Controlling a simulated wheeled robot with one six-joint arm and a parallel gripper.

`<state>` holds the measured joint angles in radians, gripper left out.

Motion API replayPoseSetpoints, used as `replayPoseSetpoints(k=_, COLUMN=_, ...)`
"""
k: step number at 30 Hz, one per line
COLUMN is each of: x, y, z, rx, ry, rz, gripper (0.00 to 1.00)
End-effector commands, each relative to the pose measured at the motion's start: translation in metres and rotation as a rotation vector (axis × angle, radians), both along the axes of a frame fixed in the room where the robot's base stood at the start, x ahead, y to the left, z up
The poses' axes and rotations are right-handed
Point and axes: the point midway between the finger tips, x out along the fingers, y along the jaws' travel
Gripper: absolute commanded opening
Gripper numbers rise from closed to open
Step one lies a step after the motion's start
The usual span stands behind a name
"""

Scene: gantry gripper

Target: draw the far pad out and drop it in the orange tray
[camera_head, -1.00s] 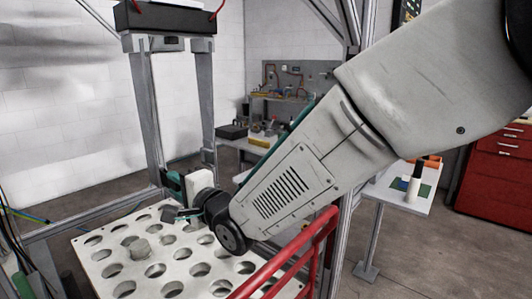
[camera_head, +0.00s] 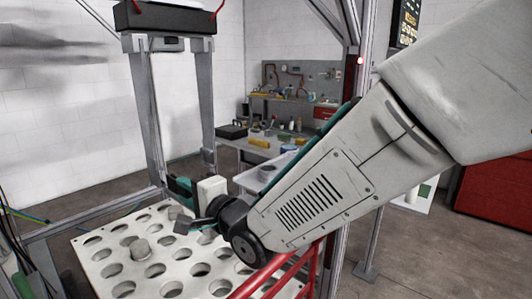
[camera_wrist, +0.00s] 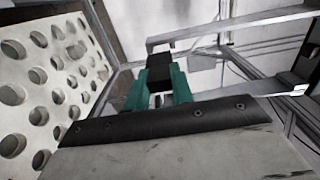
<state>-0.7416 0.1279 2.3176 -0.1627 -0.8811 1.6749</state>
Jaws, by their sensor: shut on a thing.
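My gripper (camera_head: 179,188) has teal fingers and is low by the lower ends of the gantry gripper's two grey legs. In the wrist view my gripper (camera_wrist: 158,88) is shut on a small black pad (camera_wrist: 158,66) between its fingertips. The pad is close to the end of the grey gantry leg (camera_wrist: 205,31); I cannot tell whether they touch. In the head view, the pad is too small and hidden to make out. The orange tray is not visible now; my arm covers much of the right side.
A red rail (camera_head: 270,273) stands close below my arm.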

Motion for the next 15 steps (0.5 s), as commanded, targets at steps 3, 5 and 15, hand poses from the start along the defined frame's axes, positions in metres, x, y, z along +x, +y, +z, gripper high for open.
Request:
replayPoseSetpoints(k=3, x=-0.0013, y=-0.0017, z=0.0004, rx=0.001, ry=-0.001, rz=0.000, gripper=0.03)
replayPoseSetpoints(k=5, x=-0.0015, y=-0.0020, z=0.0004, rx=0.001, ry=-0.001, rz=0.000, gripper=0.03)
replayPoseSetpoints(k=15, x=-0.0048, y=-0.0060, z=0.0010, rx=0.001, ry=-0.001, rz=0.000, gripper=0.03)
